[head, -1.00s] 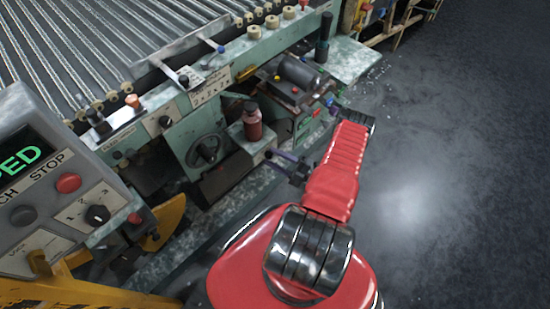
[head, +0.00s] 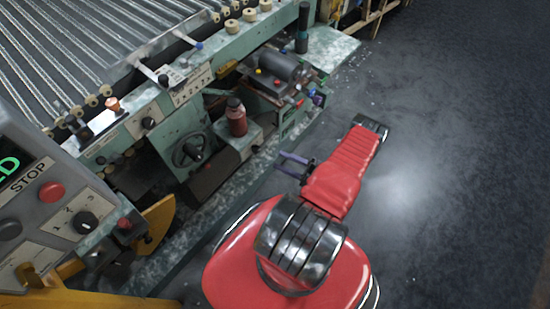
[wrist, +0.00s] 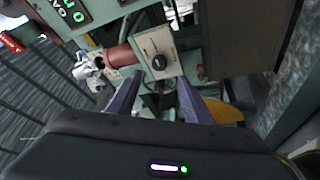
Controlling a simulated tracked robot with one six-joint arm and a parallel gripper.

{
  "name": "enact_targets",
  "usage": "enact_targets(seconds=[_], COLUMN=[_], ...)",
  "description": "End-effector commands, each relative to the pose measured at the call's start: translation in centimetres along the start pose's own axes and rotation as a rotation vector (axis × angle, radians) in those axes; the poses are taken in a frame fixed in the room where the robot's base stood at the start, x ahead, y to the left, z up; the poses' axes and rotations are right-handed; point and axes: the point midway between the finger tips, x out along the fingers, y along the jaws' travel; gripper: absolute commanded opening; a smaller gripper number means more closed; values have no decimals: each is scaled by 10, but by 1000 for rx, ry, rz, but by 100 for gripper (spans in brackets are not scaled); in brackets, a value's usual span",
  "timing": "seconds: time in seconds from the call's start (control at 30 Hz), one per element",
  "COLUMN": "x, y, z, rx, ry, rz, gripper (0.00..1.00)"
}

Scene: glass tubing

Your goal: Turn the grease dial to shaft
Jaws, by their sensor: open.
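The likely grease dial (wrist: 159,62) is a black knob on a pale plate at the base of a red cylinder (wrist: 118,56). The plate has small markings that I cannot read, so the dial's setting is unclear. In the head view the red bottle (head: 236,121) stands on a pale green box (head: 246,141); the dial's face is hidden there. My gripper (head: 292,166) is open and empty, to the lower right of that box and apart from it. In the wrist view my gripper (wrist: 157,96) has its two purple fingers spread below the dial, not touching it.
A handwheel (head: 191,149) is left of the bottle. A motor unit (head: 284,72) sits beyond it. A grey control panel (head: 50,190) with a red button stands at the left. The floor (head: 440,130) on the right is clear.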

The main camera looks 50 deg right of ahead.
Motion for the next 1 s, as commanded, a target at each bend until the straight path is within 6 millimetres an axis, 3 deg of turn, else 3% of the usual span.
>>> enact_targets(seconds=[0.3,1.0], x=[-36,-39], y=[0,0], z=[1,0], rx=[-1,0], ry=[-3,-1], rz=[0,0], gripper=[46,46])
